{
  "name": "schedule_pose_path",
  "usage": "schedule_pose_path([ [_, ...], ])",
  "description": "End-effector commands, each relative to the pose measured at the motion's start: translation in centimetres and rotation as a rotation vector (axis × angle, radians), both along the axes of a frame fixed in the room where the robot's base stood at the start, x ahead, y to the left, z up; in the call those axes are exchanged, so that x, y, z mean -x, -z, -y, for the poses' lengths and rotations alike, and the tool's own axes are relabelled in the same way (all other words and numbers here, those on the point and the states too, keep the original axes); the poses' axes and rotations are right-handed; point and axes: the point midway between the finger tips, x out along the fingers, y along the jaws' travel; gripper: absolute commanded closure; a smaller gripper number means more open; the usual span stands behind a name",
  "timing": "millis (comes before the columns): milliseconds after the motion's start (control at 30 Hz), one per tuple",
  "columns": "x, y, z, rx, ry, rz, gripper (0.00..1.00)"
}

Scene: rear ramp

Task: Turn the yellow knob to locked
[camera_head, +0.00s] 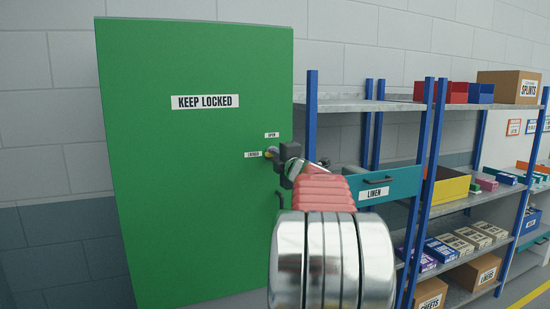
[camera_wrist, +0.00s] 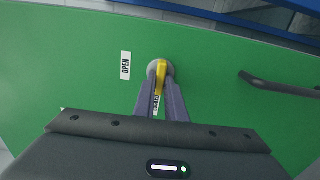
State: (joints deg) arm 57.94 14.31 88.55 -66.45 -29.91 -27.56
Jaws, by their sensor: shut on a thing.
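The green cabinet door (camera_head: 190,190) bears a sign reading KEEP LOCKED. The yellow knob (camera_head: 268,154) sits near its right edge, mostly hidden by my gripper (camera_head: 277,153). In the wrist view, the yellow knob (camera_wrist: 161,72) stands on a round grey base, between the fingertips of my gripper (camera_wrist: 161,86), which is shut on it. The OPEN label (camera_wrist: 126,65) lies to the left of the knob there, and the LOCKED label (camera_wrist: 157,106) lies below it, partly hidden by the fingers. The knob's yellow bar points roughly toward LOCKED.
A dark door handle (camera_wrist: 280,86) is to the right of the knob in the wrist view. In the head view, a blue-posted shelf rack (camera_head: 312,110) with a teal LINEN drawer (camera_head: 400,185) stands close to the right of my arm.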

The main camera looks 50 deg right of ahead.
Motion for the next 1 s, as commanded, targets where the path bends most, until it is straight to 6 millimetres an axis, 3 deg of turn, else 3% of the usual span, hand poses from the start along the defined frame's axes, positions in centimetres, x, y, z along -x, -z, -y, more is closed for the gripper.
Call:
schedule_pose_path([
  [300, -0.1, 0.2, -0.1, -0.002, -0.003, -0.003, 0.7],
  [667, 0.4, 0.1, -0.3, -0.002, -0.001, -0.001, 0.7],
  [1000, 3.6, 0.1, -2.1, -0.001, 0.001, 0.0, 0.7],
])
